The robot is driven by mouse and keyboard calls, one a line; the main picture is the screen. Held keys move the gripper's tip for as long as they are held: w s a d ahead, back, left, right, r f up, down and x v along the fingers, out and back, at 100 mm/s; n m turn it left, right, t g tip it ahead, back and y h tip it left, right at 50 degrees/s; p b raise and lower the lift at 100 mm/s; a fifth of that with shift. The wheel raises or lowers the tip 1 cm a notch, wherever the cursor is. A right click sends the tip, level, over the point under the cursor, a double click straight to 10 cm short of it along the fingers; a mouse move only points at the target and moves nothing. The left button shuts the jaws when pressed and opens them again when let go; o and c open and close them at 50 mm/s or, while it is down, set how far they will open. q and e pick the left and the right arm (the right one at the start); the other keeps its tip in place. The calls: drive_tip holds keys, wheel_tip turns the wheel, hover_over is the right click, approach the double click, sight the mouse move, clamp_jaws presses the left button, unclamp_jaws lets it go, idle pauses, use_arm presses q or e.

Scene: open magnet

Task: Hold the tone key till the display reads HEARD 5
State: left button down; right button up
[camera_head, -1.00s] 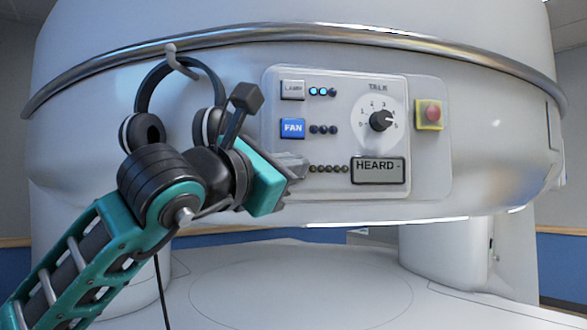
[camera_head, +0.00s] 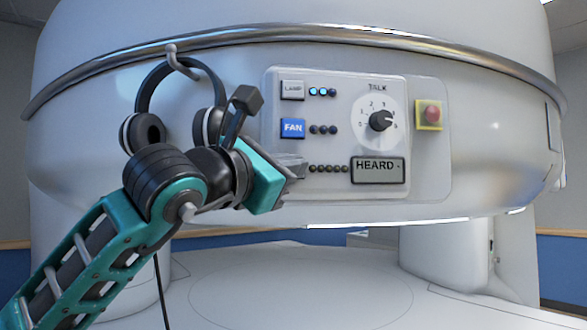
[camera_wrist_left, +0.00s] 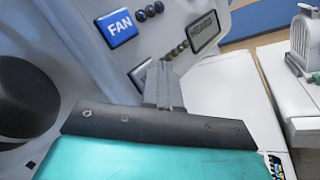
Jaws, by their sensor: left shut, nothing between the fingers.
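The display (camera_head: 378,170) on the white control panel (camera_head: 290,211) reads "HEARD -" in the head view; it also shows in the left wrist view (camera_wrist_left: 204,31). A row of dark, unlit dots (camera_head: 328,169) lies left of the display. My left gripper (camera_head: 302,168) is shut and empty, its fingertips at the panel just left of that row. I cannot tell whether the fingertips touch or press anything. My right gripper is not in view.
Above are the blue FAN key (camera_head: 292,128), the grey LAMP key (camera_head: 292,90) with two lit blue dots, the TALK knob (camera_head: 380,121) and a red button (camera_head: 431,114). Headphones (camera_head: 144,130) hang on a hook behind my left arm. A white table surface (camera_head: 300,285) lies below.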

use_arm(q)
drive_tip(key=shift+w+a, duration=0.1)
drive_tip(key=shift+w, duration=0.3)
idle(1.8)
idle(1.4)
drive_tip(key=shift+s+d+b, duration=0.2)
drive_tip(key=shift+s+b, duration=0.6)
drive_tip(key=shift+s, duration=0.1)
drive_tip(key=s+b, duration=0.2)
drive_tip(key=s, duration=0.1)
drive_tip(key=s+d+b, duration=0.1)
drive_tip(key=s, duration=0.1)
idle(0.8)
